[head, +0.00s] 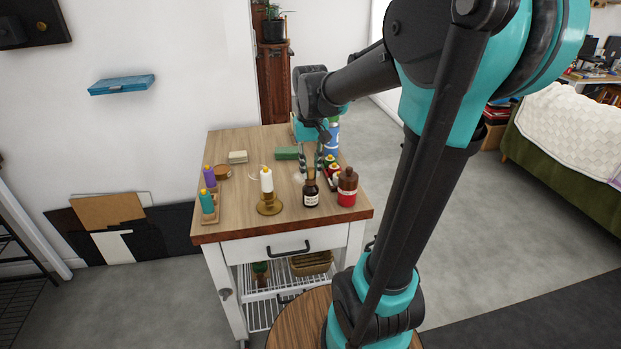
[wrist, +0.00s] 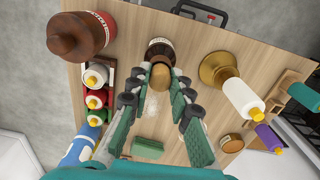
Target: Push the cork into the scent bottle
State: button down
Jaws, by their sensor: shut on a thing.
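The scent bottle (head: 311,196) is a small dark brown bottle with a white label, upright near the front edge of the wooden-topped cart. It also shows in the wrist view (wrist: 160,46). My gripper (head: 312,177) points down just above the bottle. In the wrist view, my gripper (wrist: 160,79) is shut on the tan cork (wrist: 160,76), held between its fingertips. The cork lines up with the bottle and overlaps its mouth in this view. I cannot tell whether it touches or sits in the neck, which is hidden.
A large red-brown bottle (head: 347,188) stands close at the right. A tray of small bottles (wrist: 107,85), a blue-and-white can (head: 332,138) and a green block (head: 287,153) are near.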

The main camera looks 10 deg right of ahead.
jog(key=shift+f, duration=0.1)
dwell(0.6)
jog(key=c, duration=1.3)
grip_release()
